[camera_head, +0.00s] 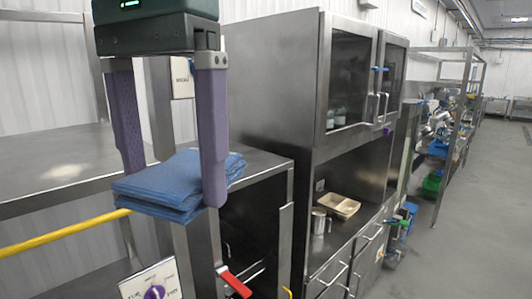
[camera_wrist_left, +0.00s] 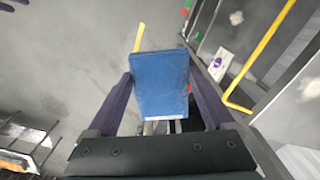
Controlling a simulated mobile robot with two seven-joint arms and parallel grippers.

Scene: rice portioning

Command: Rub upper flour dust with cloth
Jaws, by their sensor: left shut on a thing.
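A folded blue cloth (camera_head: 172,186) with several layers is held between the purple fingers of my left gripper (camera_head: 170,175) in the head view. My left gripper is shut on it, one finger at each side, and holds it raised in front of the steel counter. The cloth also shows as a flat blue rectangle (camera_wrist_left: 160,84) between the fingers of my left gripper (camera_wrist_left: 163,95) in the left wrist view. I cannot make out flour dust in either view. My right gripper is not in view.
A steel cabinet (camera_head: 265,100) with glass doors stands right of the counter (camera_head: 50,165). A tan tray (camera_head: 339,206) and a metal cup (camera_head: 319,221) sit in its open bay. A yellow rail (camera_head: 60,234) runs at left. The floor (camera_head: 455,240) at right is clear.

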